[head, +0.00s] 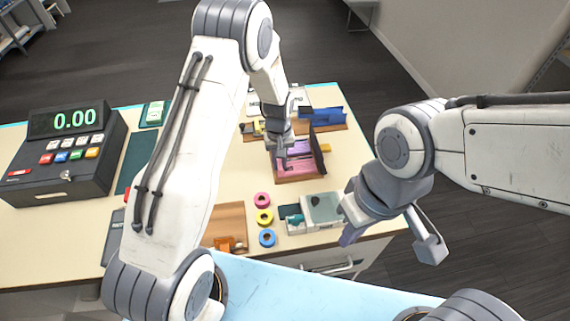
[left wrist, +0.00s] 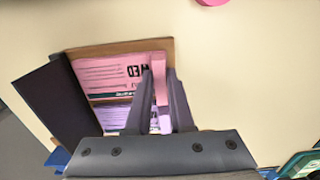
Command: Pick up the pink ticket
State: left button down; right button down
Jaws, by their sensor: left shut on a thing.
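My left gripper (head: 281,158) is over a wooden tray (head: 302,179) on the counter. In the left wrist view its fingers (left wrist: 160,100) are shut on a pink ticket (left wrist: 159,72), which shows as a narrow pink strip between and beyond the fingertips. More printed pink paper (left wrist: 105,73) lies in the tray to the left of the fingers, with lilac paper (left wrist: 112,118) beside it. I cannot tell whether the held ticket is clear of the tray. My right gripper (head: 390,243) is open and empty beyond the counter's front right edge.
A dark upright divider (head: 317,153) stands at the tray's right side. A blue-walled holder (head: 328,117) is behind it. Pink, yellow and blue rings (head: 263,216) and a grey-green device (head: 322,208) are in front. A cash register (head: 62,150) stands at the left.

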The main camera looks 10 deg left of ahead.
pick_arm(q)
notch_tip(320, 180, up, 9)
jog(key=b, duration=0.3)
jog(key=shift+r, duration=0.5)
jog(key=c, duration=1.5)
grip_release()
grip_shut()
notch_tip(320, 180, up, 5)
jog(key=p, duration=0.4)
